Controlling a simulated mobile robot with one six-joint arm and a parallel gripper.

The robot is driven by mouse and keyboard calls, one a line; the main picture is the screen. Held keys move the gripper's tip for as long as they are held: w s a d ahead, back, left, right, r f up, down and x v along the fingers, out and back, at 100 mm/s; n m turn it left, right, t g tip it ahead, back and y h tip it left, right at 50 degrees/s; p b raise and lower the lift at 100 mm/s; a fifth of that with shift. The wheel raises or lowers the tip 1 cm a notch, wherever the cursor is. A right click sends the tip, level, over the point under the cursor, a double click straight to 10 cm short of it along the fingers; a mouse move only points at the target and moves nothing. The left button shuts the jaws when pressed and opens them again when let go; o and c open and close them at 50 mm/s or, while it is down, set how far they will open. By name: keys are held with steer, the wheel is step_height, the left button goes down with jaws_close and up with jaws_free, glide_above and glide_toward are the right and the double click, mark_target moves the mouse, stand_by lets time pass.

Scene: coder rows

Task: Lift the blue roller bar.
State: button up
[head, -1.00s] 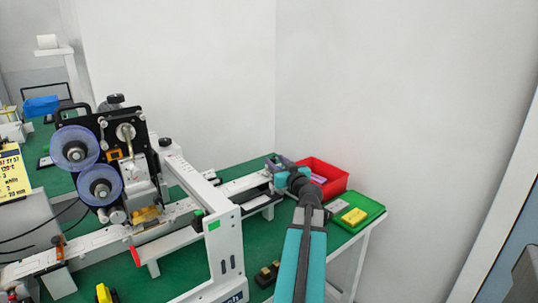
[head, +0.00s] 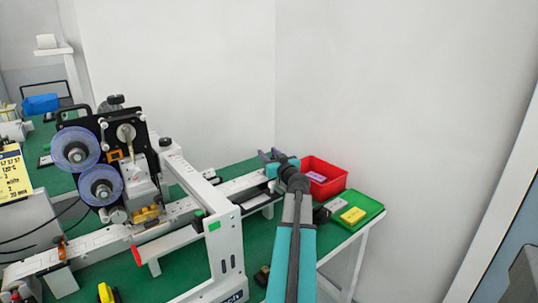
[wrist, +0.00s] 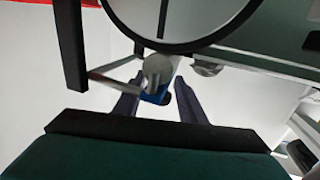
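The blue roller bar (wrist: 154,96) shows in the wrist view as a small blue end below a grey round part, between my fingers. In the head view a small blue patch (head: 271,171) at the far end of the white rail appears to be the same bar. My gripper (wrist: 156,92) is open, with one dark purple finger on each side of the blue part and visible gaps to both. In the head view my gripper (head: 271,156) is over the far end of the rail. Most of the bar is hidden, and contact cannot be seen.
A red bin (head: 338,187) holding a purple item (head: 315,176) stands right of my gripper. A green tray (head: 372,207) with a yellow block (head: 353,215) is nearer. The coder machine (head: 122,150) stands left. Green table (head: 190,264) is partly clear in front.

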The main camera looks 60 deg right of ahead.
jaws_close()
